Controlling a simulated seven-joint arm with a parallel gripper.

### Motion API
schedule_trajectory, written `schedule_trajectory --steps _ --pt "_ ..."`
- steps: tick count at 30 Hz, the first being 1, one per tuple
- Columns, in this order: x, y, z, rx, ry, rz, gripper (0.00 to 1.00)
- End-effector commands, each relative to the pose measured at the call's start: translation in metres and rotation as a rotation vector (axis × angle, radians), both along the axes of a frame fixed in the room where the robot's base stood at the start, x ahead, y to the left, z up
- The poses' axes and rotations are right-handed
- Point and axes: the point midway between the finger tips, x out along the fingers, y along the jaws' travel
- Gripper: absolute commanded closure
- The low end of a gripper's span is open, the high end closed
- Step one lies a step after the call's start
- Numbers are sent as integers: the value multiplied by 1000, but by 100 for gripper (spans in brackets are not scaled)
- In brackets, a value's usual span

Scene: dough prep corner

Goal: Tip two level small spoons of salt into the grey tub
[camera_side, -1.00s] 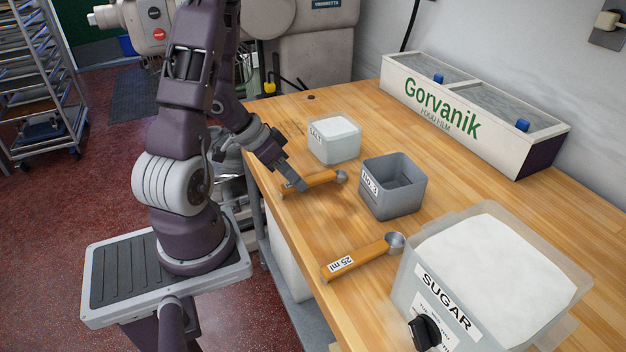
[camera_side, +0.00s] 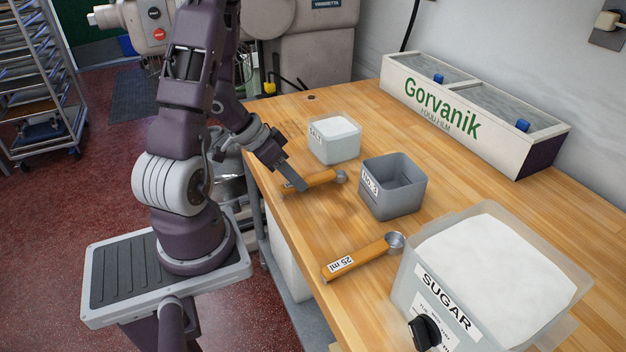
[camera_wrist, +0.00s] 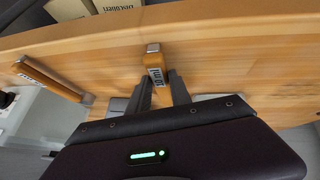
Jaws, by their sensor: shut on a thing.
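The small spoon (camera_side: 318,181) has an orange handle and a metal bowl pointing right. It lies on or just above the bench at the left edge, and I cannot tell which. My gripper (camera_side: 296,184) is shut on its handle. The wrist view shows the spoon (camera_wrist: 155,66) between my fingers, with a label that looks like 10 ml. The salt tub (camera_side: 336,151), pale and filled with white salt, stands behind the spoon. The grey tub (camera_side: 391,201), labelled No.3, stands to the right, and the part of its inside that shows looks empty.
A larger orange spoon (camera_side: 360,258) marked 25 ml lies near the front edge. A big sugar tub (camera_side: 430,290) fills the front right. A white Gorvanik box (camera_side: 440,105) stands against the wall. Bare wood lies between the tubs and the box.

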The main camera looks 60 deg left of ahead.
Motion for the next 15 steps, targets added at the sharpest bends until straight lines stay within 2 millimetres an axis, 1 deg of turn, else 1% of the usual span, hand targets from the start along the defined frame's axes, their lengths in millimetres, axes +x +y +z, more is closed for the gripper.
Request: schedule_trajectory --steps 6,15 --pt "0 0 1 0 -1 0 100" --pt "1 0 28 2 -4 -3 100"
